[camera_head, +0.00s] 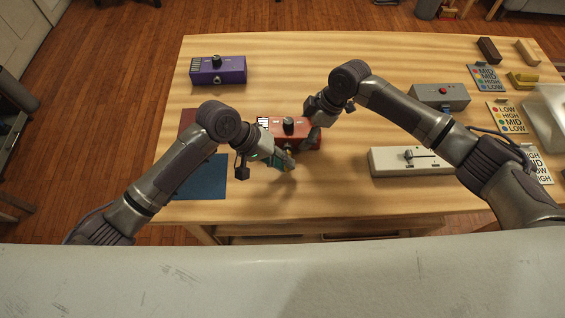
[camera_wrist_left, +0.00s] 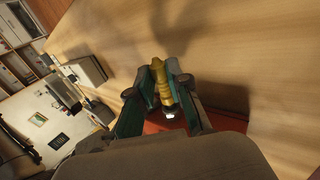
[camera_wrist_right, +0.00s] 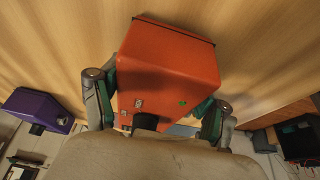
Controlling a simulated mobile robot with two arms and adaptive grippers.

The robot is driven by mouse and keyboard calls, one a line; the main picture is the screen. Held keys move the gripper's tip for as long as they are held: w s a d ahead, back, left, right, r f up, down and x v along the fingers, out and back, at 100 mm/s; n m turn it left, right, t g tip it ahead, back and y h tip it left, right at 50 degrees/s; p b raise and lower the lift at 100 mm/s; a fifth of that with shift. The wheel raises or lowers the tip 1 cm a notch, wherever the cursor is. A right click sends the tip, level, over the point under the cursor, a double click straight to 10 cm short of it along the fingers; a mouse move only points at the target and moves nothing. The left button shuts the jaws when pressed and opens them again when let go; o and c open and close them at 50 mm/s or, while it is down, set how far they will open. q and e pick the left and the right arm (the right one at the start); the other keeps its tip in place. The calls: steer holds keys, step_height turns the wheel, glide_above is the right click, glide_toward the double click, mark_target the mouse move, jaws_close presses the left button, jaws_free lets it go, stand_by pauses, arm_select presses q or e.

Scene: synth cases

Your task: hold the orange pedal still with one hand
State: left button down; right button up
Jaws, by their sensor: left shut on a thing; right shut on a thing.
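The orange pedal (camera_head: 299,136), a wedge-shaped box with a black knob, sits on the wooden table between my arms. It fills the middle of the right wrist view (camera_wrist_right: 168,68). My right gripper (camera_head: 312,132) is shut on the pedal, with one finger along each side. My left gripper (camera_head: 284,157) is shut on a small yellow ribbed piece with a silver tip, at the pedal's near side. The yellow piece shows between the fingers in the left wrist view (camera_wrist_left: 161,82). Whether its tip touches the pedal, I cannot tell.
A purple pedal (camera_head: 218,71) stands at the back left. A blue mat (camera_head: 203,180) lies under my left arm. Label cards (camera_head: 507,118) lie farther right. The front middle is clear.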

arm_select(q)
steer(key=shift+w, duration=0.45)
steer(key=c, duration=1)
jaws_free()
steer(key=shift+r, duration=0.1)
steer(key=v, duration=1.2)
arm_select(e)
steer(key=o, duration=1.3)
